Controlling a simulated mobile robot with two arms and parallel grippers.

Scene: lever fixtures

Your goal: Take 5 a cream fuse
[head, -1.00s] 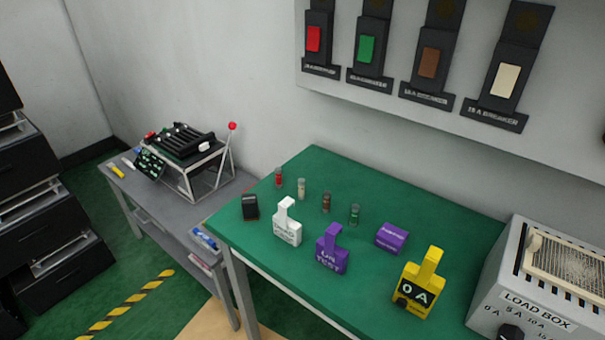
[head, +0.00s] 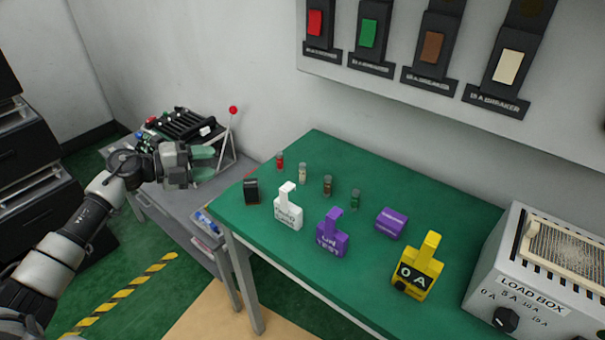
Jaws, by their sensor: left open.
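The cream fuse (head: 302,174) stands upright on the green table, in a row with a red fuse (head: 280,162), a brown fuse (head: 327,186) and a green fuse (head: 355,200). The cream one is second from the left. My left gripper (head: 208,163) is open and empty, in the air to the left of the fuses, in front of the grey side table's rack. A clear gap parts it from the cream fuse. My right gripper is not in view.
On the green table (head: 420,214) stand a black block (head: 251,191), a white block (head: 288,210), purple blocks (head: 332,235) and a yellow 0 A block (head: 416,270). A load box (head: 530,285) is at the right. Breakers (head: 432,50) hang above. A red-knobbed lever (head: 233,110) rises behind my gripper.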

